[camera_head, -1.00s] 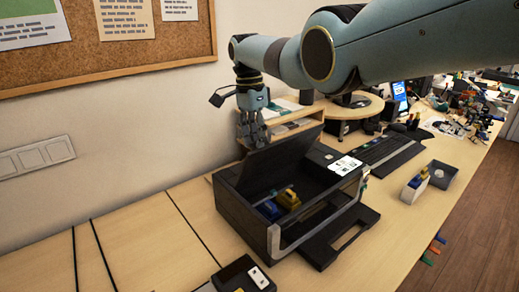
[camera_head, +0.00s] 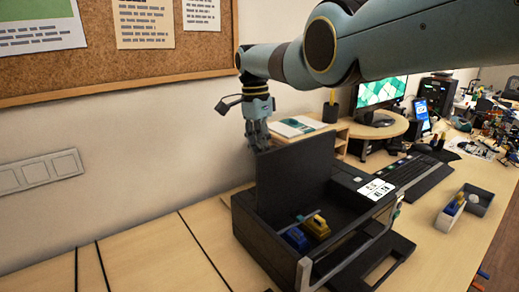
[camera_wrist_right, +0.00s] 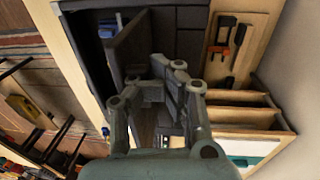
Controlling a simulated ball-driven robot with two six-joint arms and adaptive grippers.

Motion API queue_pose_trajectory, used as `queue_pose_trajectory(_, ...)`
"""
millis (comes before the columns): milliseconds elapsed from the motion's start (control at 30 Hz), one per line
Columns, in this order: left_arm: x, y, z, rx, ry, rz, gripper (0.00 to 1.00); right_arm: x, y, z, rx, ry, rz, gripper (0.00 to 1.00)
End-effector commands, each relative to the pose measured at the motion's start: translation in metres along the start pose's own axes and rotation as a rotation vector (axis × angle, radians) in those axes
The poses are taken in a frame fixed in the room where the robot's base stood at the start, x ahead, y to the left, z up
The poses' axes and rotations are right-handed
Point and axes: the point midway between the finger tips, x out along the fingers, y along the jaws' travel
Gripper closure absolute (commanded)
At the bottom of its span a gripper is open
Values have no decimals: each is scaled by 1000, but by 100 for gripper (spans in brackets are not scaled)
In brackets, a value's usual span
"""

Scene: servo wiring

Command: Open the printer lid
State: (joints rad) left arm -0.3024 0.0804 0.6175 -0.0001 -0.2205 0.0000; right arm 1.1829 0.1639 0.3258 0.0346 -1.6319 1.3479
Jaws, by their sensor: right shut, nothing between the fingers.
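The black printer (camera_head: 262,236) stands on the wooden desk. Its dark lid (camera_head: 297,180) is raised and stands nearly upright, so the inside shows. A blue cartridge (camera_head: 296,238) and a yellow cartridge (camera_head: 317,226) sit in the opening. My right gripper (camera_head: 261,143) is shut and empty at the upper left edge of the lid, with its fingertips close to it. In the right wrist view the gripper (camera_wrist_right: 160,80) is beside the lid (camera_wrist_right: 128,45); I cannot tell whether they touch. My left gripper is not in view.
A wooden organizer (camera_head: 345,130) with papers stands behind the printer. A keyboard (camera_head: 418,180) and a monitor (camera_head: 380,95) are to the right. A small grey box (camera_head: 480,201) lies farther right. The desk left of the printer is clear.

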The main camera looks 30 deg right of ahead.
Motion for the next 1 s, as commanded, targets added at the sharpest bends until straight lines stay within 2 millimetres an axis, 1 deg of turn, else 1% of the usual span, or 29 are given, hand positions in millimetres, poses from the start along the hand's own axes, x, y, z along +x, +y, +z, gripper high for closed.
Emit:
queue_pose_trajectory(33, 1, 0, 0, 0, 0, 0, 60, 11, 5, 1, 0, -2, 18, 100)
queue_pose_trajectory(367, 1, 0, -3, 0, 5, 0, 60, 11, 5, 0, 1, -2, 19, 100)
queue_pose_trajectory(467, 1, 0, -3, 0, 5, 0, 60, 11, 5, 0, 1, -1, 18, 90)
queue_pose_trajectory(600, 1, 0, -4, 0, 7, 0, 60, 9, 4, -1, 2, 0, 16, 71)
queue_pose_trajectory(667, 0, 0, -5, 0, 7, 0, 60, 8, 4, -1, 2, 0, 15, 64)
queue_pose_trajectory(900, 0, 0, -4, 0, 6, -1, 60, 6, 3, -1, 2, 0, 12, 64)
queue_pose_trajectory(1000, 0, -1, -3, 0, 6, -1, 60, 0, 2, -1, 2, 1, 9, 64)
